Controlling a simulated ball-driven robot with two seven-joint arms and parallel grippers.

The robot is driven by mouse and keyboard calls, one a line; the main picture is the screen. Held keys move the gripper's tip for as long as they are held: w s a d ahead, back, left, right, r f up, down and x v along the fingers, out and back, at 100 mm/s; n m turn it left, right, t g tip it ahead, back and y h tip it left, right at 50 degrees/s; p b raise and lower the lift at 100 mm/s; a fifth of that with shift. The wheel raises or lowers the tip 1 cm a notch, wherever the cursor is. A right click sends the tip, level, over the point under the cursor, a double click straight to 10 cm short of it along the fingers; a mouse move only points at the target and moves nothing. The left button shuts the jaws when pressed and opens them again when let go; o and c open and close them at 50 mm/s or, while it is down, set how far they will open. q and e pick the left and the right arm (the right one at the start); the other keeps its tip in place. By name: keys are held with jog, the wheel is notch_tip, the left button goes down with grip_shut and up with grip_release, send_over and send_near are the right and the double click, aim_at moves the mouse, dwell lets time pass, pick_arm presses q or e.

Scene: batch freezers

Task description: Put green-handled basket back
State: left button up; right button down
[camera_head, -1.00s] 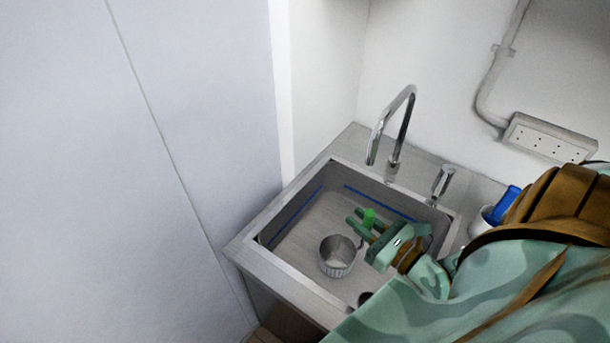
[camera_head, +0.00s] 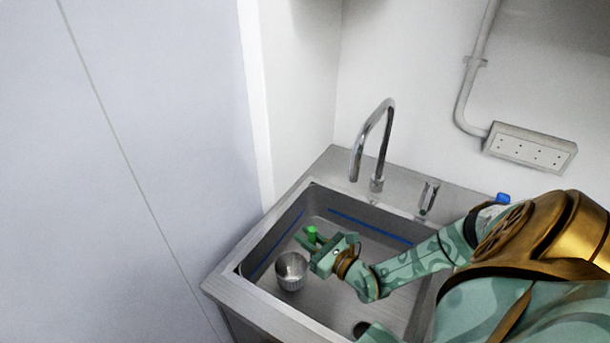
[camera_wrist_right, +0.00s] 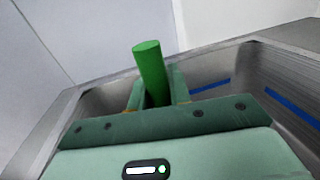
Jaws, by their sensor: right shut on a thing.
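The basket (camera_head: 291,271) is a small grey metal cup shape with a green handle (camera_head: 311,234). It is in the left part of the sink (camera_head: 255,284), low in the basin. My right gripper (camera_head: 309,241) is shut on the green handle, just above and to the right of the basket. In the right wrist view the green handle (camera_wrist_right: 151,72) stands up between the two fingers, slightly tilted. The basket's body is hidden in that view. I cannot tell whether the basket touches the sink floor. My left gripper is not in view.
A curved metal faucet (camera_head: 375,145) rises behind the sink, with a lever (camera_head: 428,197) to its right. A white panel (camera_head: 150,150) closes off the left side. A blue-capped bottle (camera_head: 502,199) is partly hidden behind my right arm.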

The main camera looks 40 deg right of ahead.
aim_at(295, 256)
jog(key=f, duration=0.1)
jog(key=f+b, duration=0.1)
jog(key=f, duration=0.1)
jog(key=shift+w+f, duration=0.35)
jog(key=shift+f, duration=0.05)
jog(key=shift+f+b, duration=0.15)
jog(key=shift+b, duration=0.15)
jog(key=c, duration=1.3)
grip_release()
